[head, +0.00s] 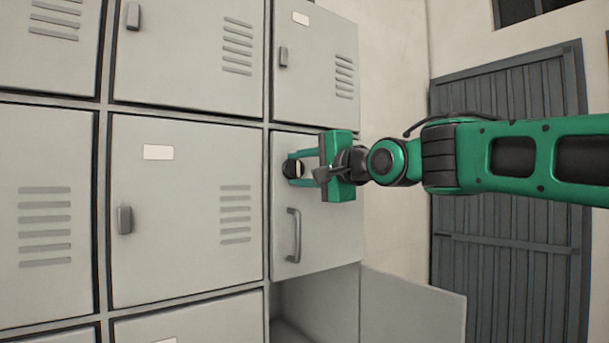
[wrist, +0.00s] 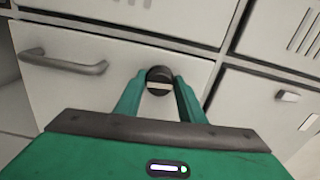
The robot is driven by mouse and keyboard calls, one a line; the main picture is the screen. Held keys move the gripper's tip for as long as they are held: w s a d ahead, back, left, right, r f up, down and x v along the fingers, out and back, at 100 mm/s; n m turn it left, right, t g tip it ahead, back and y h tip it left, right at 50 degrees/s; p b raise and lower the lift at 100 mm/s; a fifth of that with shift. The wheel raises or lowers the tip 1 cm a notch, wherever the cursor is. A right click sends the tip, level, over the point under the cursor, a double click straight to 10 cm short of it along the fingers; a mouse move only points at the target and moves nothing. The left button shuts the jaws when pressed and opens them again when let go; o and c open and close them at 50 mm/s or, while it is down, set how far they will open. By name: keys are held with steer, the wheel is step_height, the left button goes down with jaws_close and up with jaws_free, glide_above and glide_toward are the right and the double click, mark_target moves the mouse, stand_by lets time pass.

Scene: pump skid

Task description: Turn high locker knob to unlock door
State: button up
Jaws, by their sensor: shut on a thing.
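The locker door (head: 325,248) is grey and has a dark round knob (head: 291,168) near its upper left and a grey bar handle (head: 293,235) below it. My green gripper (head: 298,168) reaches in from the right and is shut on the knob. In the wrist view the knob (wrist: 159,76) sits between the two green fingertips (wrist: 158,88), with a pale strip across its face. The bar handle (wrist: 62,62) lies to the left there. The door looks closed. The fingers hide the knob's sides.
Other closed grey lockers (head: 185,215) with small latches surround this door. Below it, a compartment stands open with its door (head: 412,305) swung out to the right. A dark slatted door (head: 505,265) is in the wall behind my arm.

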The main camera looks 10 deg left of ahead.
steer(key=shift+w+d+m, duration=0.25)
steer(key=shift+m, duration=0.25)
steer(key=o, duration=1)
steer(key=shift+w, duration=0.1)
steer(key=shift+o, duration=0.2)
steer(key=shift+a, duration=0.15)
steer(key=shift+s, duration=0.25)
steer(key=v, duration=1)
steer(key=shift+d, duration=0.35)
steer(key=shift+s+f, duration=0.1)
